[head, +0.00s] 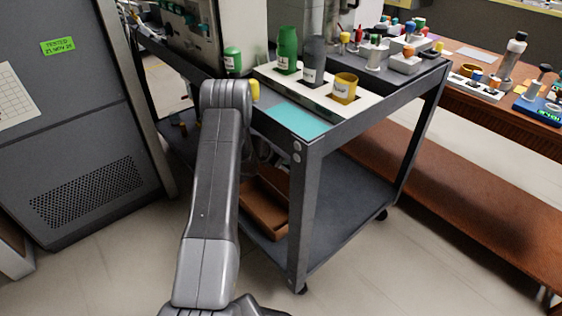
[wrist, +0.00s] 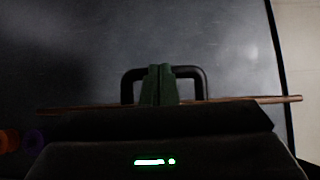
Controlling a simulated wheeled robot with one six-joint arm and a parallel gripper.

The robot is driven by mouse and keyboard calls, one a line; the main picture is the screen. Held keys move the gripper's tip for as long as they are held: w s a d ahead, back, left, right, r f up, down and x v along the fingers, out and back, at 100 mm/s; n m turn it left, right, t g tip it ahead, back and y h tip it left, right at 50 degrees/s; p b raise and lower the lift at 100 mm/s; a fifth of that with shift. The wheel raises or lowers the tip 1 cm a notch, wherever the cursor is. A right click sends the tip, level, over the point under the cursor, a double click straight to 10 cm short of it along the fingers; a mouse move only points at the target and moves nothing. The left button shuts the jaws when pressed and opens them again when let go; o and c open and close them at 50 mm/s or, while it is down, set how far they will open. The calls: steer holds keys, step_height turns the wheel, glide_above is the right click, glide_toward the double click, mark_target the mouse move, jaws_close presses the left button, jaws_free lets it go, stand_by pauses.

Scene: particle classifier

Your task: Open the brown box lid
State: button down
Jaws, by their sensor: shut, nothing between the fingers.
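The brown box (head: 266,212) sits on the lower shelf of the dark cart in the head view, partly hidden by my arm. In the wrist view a thin brown edge (wrist: 235,102) runs across the picture; it looks like the lid seen nearly edge-on. A black loop handle (wrist: 198,74) stands out beyond that edge. My gripper (wrist: 159,72) shows two dark green fingers pressed together, empty, inside the handle's outline. I cannot tell whether they touch the handle. The gripper is hidden in the head view.
The dark cart's lower shelf (head: 345,195) is mostly clear to the right of the box. A front cart leg (head: 304,225) stands close by. Bottles and cups fill the upper shelf. Orange (wrist: 10,140) and purple (wrist: 34,138) round things show at the wrist view's left.

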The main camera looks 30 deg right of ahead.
steer(key=p+v, duration=0.2)
steer(key=v, duration=1.1)
steer(key=shift+a+r, duration=0.3)
steer(key=b+x, duration=0.2)
steer(key=x, duration=1.1)
steer(key=shift+d+f, duration=0.25)
steer(key=shift+f, duration=0.05)
